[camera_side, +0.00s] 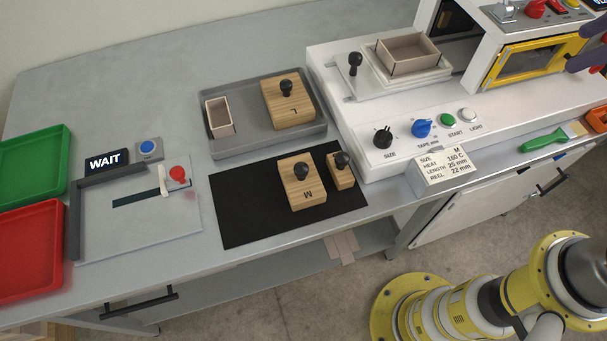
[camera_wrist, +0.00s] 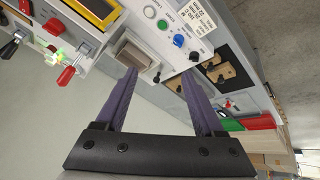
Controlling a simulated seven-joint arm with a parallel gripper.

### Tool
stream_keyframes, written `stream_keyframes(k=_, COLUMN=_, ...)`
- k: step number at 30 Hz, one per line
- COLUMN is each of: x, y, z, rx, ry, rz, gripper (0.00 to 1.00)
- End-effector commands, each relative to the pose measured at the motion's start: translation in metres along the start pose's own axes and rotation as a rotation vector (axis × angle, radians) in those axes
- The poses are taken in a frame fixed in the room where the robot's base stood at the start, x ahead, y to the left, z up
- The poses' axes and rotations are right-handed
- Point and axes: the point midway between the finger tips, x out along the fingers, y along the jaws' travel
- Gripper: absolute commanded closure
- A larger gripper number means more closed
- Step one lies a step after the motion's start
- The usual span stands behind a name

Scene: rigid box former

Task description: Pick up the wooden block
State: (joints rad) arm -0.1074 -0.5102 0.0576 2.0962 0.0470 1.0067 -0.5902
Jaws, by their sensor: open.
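A wooden block marked M (camera_side: 302,193) with a black knob lies on the black mat (camera_side: 240,215). A smaller wooden block (camera_side: 341,176) with a black knob stands close to its right. A third wooden block, marked L (camera_side: 288,108), sits in the grey tray (camera_side: 262,142). My gripper (camera_side: 578,46) is at the upper right edge of the side view, far from all three blocks. In the wrist view its purple fingers (camera_wrist: 160,75) are apart, with nothing held between them. Small wooden blocks (camera_wrist: 222,72) show beyond the right finger there.
A white machine (camera_side: 400,135) with knobs and an open-topped box (camera_side: 408,55) stands right of the tray. A small box (camera_side: 219,118) shares the grey tray. A slotted plate with a red-knobbed lever (camera_side: 177,174) and green and red trays (camera_side: 28,168) are left. The back-left bench is clear.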

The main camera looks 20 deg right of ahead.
Motion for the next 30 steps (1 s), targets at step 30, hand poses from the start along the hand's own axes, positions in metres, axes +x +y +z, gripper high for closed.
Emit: stream_keyframes(k=30, x=0.228, y=-0.237, z=-0.203, rx=-1.034, ry=-0.161, rz=-0.51, gripper=0.3)
